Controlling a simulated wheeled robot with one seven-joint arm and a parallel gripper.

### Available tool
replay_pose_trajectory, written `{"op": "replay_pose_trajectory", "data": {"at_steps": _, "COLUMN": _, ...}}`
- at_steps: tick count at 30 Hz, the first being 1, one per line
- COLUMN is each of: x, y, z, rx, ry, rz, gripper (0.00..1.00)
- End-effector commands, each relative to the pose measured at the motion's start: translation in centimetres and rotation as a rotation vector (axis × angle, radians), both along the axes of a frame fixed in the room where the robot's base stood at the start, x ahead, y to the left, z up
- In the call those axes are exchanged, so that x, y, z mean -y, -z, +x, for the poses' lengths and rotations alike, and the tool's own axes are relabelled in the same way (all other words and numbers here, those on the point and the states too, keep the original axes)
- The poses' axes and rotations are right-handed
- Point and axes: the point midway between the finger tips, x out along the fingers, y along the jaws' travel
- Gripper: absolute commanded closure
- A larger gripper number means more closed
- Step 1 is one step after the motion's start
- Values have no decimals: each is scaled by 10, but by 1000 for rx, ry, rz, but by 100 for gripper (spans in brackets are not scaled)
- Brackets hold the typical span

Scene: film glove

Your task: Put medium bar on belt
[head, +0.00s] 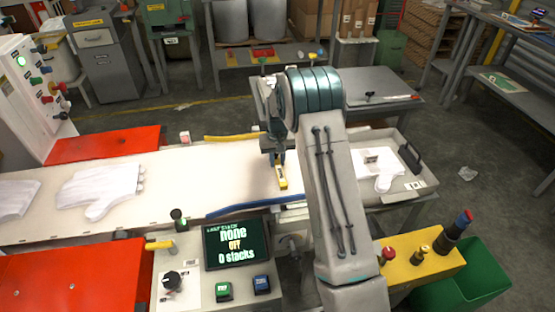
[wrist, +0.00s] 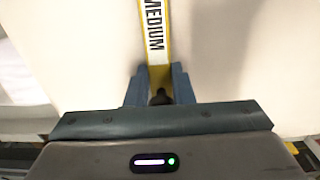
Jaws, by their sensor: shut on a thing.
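The medium bar (wrist: 154,28) is yellow with a white label reading MEDIUM. In the wrist view my gripper (wrist: 160,85) is shut on its near end, one blue finger on each side. In the head view the bar (head: 281,178) hangs below my gripper (head: 277,158), over the right part of the white belt (head: 180,178). I cannot tell whether the bar touches the belt. White gloves (head: 100,190) lie on the belt at the left.
A blue rail (head: 252,206) and a yellow rail (head: 232,137) edge the belt. A control panel (head: 237,245) with a screen stands in front. A grey tray (head: 412,186) with a white glove is at the right. The belt's middle is clear.

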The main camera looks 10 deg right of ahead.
Motion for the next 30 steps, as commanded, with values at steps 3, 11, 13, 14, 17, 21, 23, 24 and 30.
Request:
{"op": "replay_pose_trajectory", "data": {"at_steps": 3, "x": 0, "y": 3, "z": 0, "rx": 0, "ry": 0, "rz": 0, "gripper": 100}}
{"op": "replay_pose_trajectory", "data": {"at_steps": 11, "x": 0, "y": 2, "z": 0, "rx": -1, "ry": 0, "rz": 0, "gripper": 57}}
{"op": "replay_pose_trajectory", "data": {"at_steps": 13, "x": 0, "y": 2, "z": 0, "rx": 0, "ry": 0, "rz": 0, "gripper": 57}}
{"op": "replay_pose_trajectory", "data": {"at_steps": 14, "x": 0, "y": 2, "z": 0, "rx": -1, "ry": 0, "rz": 0, "gripper": 57}}
{"op": "replay_pose_trajectory", "data": {"at_steps": 17, "x": 0, "y": -2, "z": 0, "rx": 0, "ry": 0, "rz": 0, "gripper": 57}}
{"op": "replay_pose_trajectory", "data": {"at_steps": 21, "x": 0, "y": -20, "z": 1, "rx": 4, "ry": 0, "rz": 0, "gripper": 57}}
{"op": "replay_pose_trajectory", "data": {"at_steps": 23, "x": 0, "y": -32, "z": 1, "rx": 4, "ry": 0, "rz": 0, "gripper": 57}}
{"op": "replay_pose_trajectory", "data": {"at_steps": 24, "x": 0, "y": -42, "z": 1, "rx": 5, "ry": 0, "rz": 0, "gripper": 57}}
{"op": "replay_pose_trajectory", "data": {"at_steps": 30, "x": 0, "y": -85, "z": 1, "rx": 4, "ry": 0, "rz": 0, "gripper": 57}}
